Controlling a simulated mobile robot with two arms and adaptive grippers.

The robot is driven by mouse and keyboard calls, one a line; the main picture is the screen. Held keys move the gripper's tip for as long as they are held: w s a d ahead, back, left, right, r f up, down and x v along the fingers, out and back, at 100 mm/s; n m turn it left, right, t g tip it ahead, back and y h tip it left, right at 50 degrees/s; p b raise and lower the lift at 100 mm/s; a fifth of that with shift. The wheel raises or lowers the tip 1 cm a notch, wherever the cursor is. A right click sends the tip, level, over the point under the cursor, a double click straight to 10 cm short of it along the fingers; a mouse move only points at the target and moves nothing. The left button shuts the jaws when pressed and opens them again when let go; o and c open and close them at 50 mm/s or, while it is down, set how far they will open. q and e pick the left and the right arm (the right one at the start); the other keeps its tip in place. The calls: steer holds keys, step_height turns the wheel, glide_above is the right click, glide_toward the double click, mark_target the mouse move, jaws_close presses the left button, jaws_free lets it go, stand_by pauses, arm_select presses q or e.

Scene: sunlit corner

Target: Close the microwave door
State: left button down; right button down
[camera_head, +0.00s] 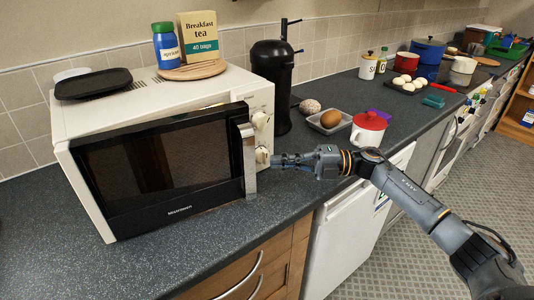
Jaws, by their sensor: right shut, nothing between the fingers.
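A white microwave (180,96) stands on the dark speckled counter at the left. Its black door (160,165) faces me and sits slightly ajar, its handle edge a little out from the body. The silver door handle (249,160) is at the door's right side. My right gripper (275,160) is shut and empty, just right of the handle and in front of the lower control knob (262,156). I cannot tell whether the fingertips touch the handle or the knob. My left gripper is out of view.
A black plate (93,84), a wooden board (192,70), a blue jar (166,46) and a tea box (199,36) sit on the microwave. The counter's front left is clear.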

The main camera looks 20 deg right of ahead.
steer(key=s+d+r+m+t+h+p, duration=0.25)
steer(key=s+m+t+h+p, duration=0.2)
steer(key=s+p, duration=0.6)
steer(key=r+p+x, duration=0.1)
steer(key=p+x, duration=0.1)
steer(key=x, duration=0.9)
steer(key=shift+w+n+y, duration=0.45)
steer(key=shift+w, duration=0.05)
steer(key=shift+d+f, duration=0.15)
